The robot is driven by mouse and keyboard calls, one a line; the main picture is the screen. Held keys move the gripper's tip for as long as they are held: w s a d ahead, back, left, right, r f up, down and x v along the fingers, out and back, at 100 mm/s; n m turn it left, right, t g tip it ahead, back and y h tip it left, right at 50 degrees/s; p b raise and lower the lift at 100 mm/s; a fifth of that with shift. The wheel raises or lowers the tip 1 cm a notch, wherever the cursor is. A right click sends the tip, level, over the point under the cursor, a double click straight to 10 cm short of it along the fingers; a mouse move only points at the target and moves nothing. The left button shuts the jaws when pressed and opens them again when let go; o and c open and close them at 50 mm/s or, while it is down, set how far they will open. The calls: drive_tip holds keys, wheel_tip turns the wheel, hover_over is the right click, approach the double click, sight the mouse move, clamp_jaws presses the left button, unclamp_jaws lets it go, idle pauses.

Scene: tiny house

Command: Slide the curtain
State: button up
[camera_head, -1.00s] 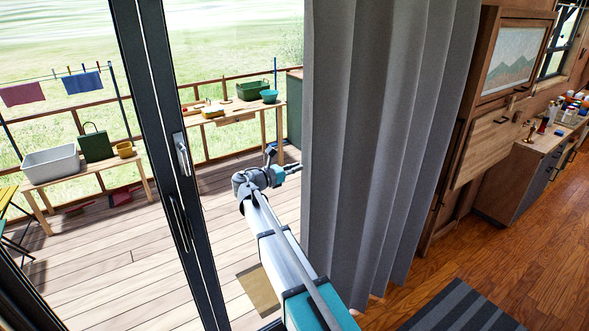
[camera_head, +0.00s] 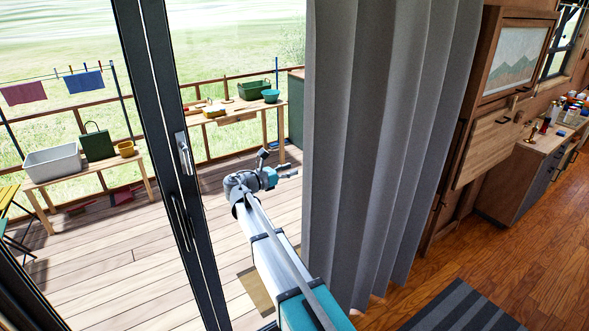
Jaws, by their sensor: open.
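The grey curtain (camera_head: 375,150) hangs in vertical folds at the right side of the glass door opening, its lower edge near the wooden floor. My gripper (camera_head: 289,172) is at the end of my arm, just left of the curtain's left edge. Its fingers point right toward that edge and are spread apart, with nothing visible between them. A narrow gap shows between the fingertips and the curtain in the picture; the depth between them is hard to tell.
The dark door frame (camera_head: 170,150) with its handle stands left of my arm. Beyond it is a deck with a table (camera_head: 240,108) and a bench (camera_head: 85,167) holding tubs. A wooden cabinet (camera_head: 490,150) stands right of the curtain. A striped rug (camera_head: 460,310) lies in front.

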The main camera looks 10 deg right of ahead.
sight(301, 166)
drive_tip(key=v, duration=0.9)
drive_tip(key=shift+w+d, duration=0.1)
drive_tip(key=shift+d, duration=0.05)
idle(0.8)
drive_tip(key=x, duration=1.3)
drive_tip(key=shift+w+d, duration=0.15)
drive_tip(key=shift+d, duration=0.1)
clamp_jaws()
